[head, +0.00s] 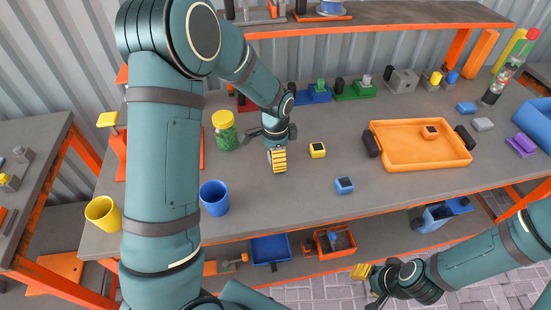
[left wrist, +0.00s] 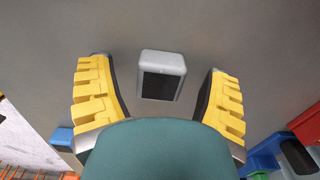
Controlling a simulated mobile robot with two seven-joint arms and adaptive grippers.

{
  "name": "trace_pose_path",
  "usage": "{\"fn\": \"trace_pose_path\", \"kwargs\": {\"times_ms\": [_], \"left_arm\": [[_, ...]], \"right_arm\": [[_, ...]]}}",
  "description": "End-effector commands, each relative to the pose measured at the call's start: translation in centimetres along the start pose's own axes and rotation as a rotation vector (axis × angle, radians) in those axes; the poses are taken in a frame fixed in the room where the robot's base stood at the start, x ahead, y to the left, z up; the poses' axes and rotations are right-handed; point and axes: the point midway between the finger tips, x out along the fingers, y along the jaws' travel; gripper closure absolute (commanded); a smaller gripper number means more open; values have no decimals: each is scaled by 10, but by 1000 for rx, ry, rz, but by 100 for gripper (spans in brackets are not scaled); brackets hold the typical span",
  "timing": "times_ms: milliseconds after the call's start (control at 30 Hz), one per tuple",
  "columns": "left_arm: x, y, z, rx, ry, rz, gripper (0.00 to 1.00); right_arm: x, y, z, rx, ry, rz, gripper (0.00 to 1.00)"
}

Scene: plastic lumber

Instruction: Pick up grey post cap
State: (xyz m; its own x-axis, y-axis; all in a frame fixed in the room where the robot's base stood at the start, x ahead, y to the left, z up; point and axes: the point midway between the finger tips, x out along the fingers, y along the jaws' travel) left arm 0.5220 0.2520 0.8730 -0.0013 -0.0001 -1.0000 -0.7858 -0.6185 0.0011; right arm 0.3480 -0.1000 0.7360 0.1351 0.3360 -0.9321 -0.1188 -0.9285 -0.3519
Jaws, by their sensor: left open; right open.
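A grey post cap (left wrist: 162,66) with a dark square opening lies on the grey tabletop in the left wrist view. It sits between the two yellow fingers of my left gripper (head: 277,160), which is open, with a gap on each side of the cap. In the head view my left gripper hides this cap. A second grey piece (head: 483,124) lies at the right of the table. My right gripper (head: 368,282) is open and empty, low in front of the table.
Yellow (head: 317,150) and blue (head: 344,185) caps lie to the right of my left gripper. A green jar (head: 225,135) and blue cup (head: 214,203) stand to its left. An orange tray (head: 415,160) holds an orange cap. Coloured blocks (head: 355,90) line the back.

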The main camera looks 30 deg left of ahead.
Motion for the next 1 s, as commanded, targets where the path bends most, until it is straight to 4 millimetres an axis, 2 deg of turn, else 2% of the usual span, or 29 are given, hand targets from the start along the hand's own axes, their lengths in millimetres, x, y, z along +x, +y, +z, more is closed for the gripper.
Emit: {"fn": "trace_pose_path", "kwargs": {"times_ms": [200,233,267,400,433,833,1000], "left_arm": [[1,0,0,0,1,-1,22],[1,0,0,-1,1,-1,29],[1,0,0,-1,1,-1,39],[1,0,0,-1,1,-1,88],[1,0,0,0,1,-1,92],[-1,0,0,0,1,-1,92],[-23,-1,0,-1,3,-3,92]], "right_arm": [[0,0,0,0,1,0,53],[0,0,0,0,1,0,53],[0,0,0,0,1,0,53],[0,0,0,0,1,0,53],[0,0,0,0,1,0,53],[-1,0,0,0,0,0,53],[-6,-2,0,0,-2,0,53]]}}
